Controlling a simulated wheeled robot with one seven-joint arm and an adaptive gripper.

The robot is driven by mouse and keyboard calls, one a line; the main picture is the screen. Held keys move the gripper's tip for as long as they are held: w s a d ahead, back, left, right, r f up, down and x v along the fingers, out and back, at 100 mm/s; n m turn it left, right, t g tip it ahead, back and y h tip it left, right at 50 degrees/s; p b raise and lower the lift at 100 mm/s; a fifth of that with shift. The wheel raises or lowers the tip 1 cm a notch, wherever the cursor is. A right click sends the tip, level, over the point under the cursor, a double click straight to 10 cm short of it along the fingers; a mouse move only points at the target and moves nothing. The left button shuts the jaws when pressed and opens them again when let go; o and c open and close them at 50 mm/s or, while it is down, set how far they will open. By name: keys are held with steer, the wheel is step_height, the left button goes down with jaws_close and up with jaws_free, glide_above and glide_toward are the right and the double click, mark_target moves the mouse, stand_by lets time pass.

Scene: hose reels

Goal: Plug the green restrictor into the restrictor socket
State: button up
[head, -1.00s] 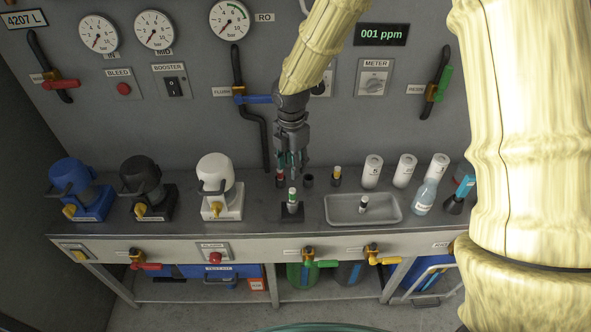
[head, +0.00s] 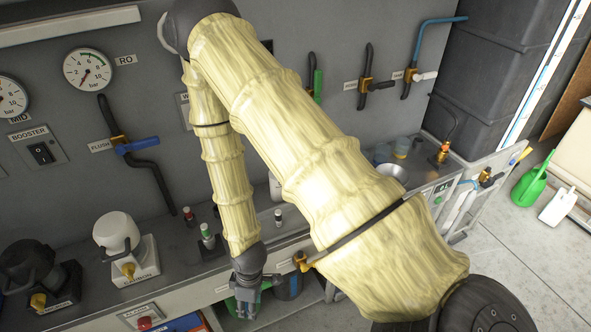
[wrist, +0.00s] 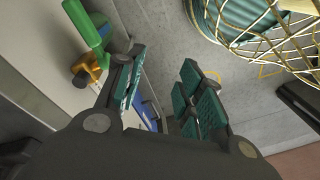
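The green restrictor (head: 206,231), a small white cylinder with a green top, stands upright at a dark block (head: 212,247) near the front of the bench, left of my forearm. The block looks like the restrictor socket, but I cannot read a label or tell how deep the restrictor sits. My gripper (head: 246,306) is low in front of the bench's front edge, away from the restrictor, pointing down. In the wrist view my gripper (wrist: 160,85) has its teal-padded fingers apart with nothing between them. The restrictor is not seen there.
A red-topped restrictor (head: 188,214) stands behind the green one. A grey-topped one (head: 278,217) is to the right. A green-handled valve (wrist: 92,42) and a wire basket (wrist: 262,40) show in the wrist view. Open floor (head: 520,270) lies right.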

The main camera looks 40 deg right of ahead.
steer(key=s+d+f+m, duration=0.2)
steer(key=s+m, duration=0.2)
steer(key=s, duration=0.3)
steer(key=s+d+f+m+h, duration=0.1)
steer(key=s+d+f+m, duration=0.1)
steer(key=s, duration=0.5)
steer(key=shift+s+d+f+m+h, duration=0.25)
steer(key=shift+f+m, duration=0.25)
steer(key=shift+m, duration=0.7)
steer(key=shift+f+b, duration=0.85)
